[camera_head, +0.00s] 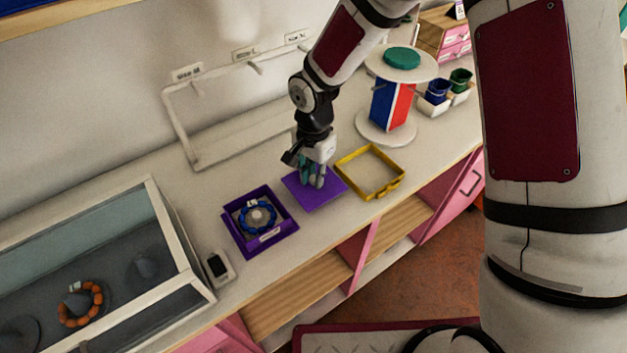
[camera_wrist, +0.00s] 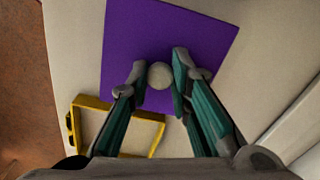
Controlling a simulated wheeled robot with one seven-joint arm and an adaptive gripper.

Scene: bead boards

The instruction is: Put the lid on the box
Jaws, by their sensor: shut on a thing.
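The purple lid (camera_head: 300,194) is a flat square panel on the counter, between the purple box and the yellow frame. It also fills the upper middle of the wrist view (camera_wrist: 190,35), with a round grey knob (camera_wrist: 160,75) on it. My gripper (camera_head: 314,182) is over the lid, its fingers pointing down. In the wrist view my gripper (camera_wrist: 158,78) has its fingertips on either side of the knob, shut on it. The open purple box (camera_head: 283,241) stands left of the lid and holds a blue bead bracelet (camera_head: 258,217) on a grey insert. Whether the lid touches the counter is unclear.
A yellow square frame (camera_head: 399,184) lies just right of the lid. A small dark-faced device (camera_head: 219,268) sits left of the box, beside a glass case (camera_head: 165,215) with an orange bracelet. A white-disc stand (camera_head: 388,136) is at the back right.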

